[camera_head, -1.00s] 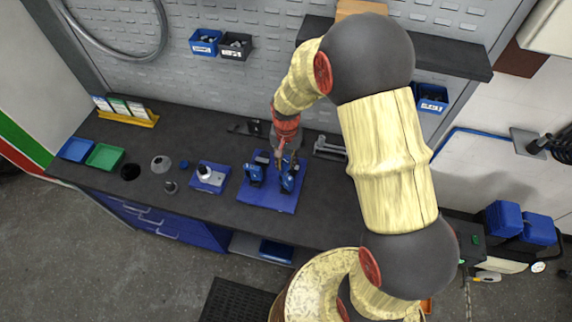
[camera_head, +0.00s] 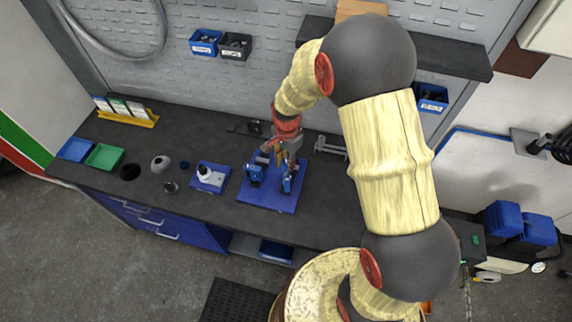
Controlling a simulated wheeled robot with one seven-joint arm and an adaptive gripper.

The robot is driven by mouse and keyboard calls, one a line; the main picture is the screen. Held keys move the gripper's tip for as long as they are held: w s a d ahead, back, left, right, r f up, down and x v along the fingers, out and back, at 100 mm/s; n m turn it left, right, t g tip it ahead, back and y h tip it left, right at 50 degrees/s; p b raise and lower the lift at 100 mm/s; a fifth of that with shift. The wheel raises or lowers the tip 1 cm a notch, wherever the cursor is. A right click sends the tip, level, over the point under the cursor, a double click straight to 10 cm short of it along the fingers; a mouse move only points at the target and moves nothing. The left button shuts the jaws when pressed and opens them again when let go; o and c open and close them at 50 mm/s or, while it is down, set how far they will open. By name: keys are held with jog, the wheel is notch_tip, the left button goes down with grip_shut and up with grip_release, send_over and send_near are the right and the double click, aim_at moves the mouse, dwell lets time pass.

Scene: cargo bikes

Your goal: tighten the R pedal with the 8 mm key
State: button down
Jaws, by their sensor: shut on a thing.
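My gripper (camera_head: 279,160) is over the blue mat (camera_head: 268,205) on the dark workbench, between two blue upright holders. The left holder (camera_head: 254,174) and the right holder (camera_head: 287,183) stand on the mat. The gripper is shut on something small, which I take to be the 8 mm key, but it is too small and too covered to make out. The R pedal cannot be told apart from the parts around the holders. Whether the held thing touches anything is hidden.
To the left stand a blue tray with a white-topped item (camera_head: 208,178), a green bin (camera_head: 105,156) and a blue bin (camera_head: 76,149). A metal tool (camera_head: 330,146) lies behind the mat to the right. The bench front left of the mat is clear.

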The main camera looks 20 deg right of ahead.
jog(key=shift+s+f, duration=0.15)
jog(key=m, duration=0.6)
jog(key=shift+m, duration=0.4)
jog(key=m, duration=0.6)
jog(key=shift+s+f, duration=0.1)
dwell(0.4)
jog(key=shift+r+p, duration=0.2)
jog(key=shift+p, duration=0.1)
jog(key=shift+r, duration=0.4)
